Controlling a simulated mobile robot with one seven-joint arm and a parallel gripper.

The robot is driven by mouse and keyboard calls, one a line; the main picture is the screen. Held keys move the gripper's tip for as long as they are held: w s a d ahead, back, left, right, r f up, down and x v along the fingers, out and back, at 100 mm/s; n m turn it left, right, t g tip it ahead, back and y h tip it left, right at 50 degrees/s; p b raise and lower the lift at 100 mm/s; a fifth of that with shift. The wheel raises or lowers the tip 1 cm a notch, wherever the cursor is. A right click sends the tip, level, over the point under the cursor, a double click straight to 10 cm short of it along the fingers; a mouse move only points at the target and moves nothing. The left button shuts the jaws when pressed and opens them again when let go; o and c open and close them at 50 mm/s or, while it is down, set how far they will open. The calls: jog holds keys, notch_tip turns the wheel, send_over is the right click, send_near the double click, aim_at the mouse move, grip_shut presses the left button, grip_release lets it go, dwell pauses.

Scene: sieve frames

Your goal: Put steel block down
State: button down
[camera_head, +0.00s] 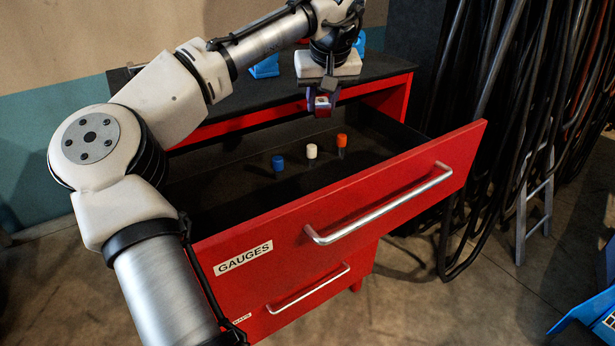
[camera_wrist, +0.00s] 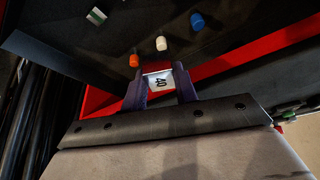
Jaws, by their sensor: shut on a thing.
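My gripper (camera_head: 324,98) is above the rear edge of the open red drawer (camera_head: 340,207) in the head view. It is shut on the steel block (camera_wrist: 157,79), a small block whose pale face is marked "40" in the wrist view. The block also shows in the head view (camera_head: 322,102), between my fingers and raised above the drawer floor. The faces pressed by the fingers are hidden.
The drawer, labelled GAUGES, holds a blue-capped piece (camera_head: 278,163), a white one (camera_head: 311,151) and an orange one (camera_head: 341,141). Its dark floor is otherwise largely bare. A green-and-white item (camera_wrist: 96,16) shows in the wrist view. Black cables (camera_head: 520,100) hang at right.

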aim_at(318, 187)
notch_tip(318, 187, down, 20)
jog(key=shift+r+p, duration=0.15)
jog(key=shift+p, duration=0.35)
jog(key=c, duration=1.5)
grip_release()
jog(key=shift+f, duration=0.2)
jog(key=shift+c, duration=0.2)
jog(key=o, duration=0.5)
jog(key=shift+c, duration=0.2)
jog(key=v, duration=1.2)
jog(key=shift+r+b, duration=0.2)
jog(key=shift+b, duration=0.2)
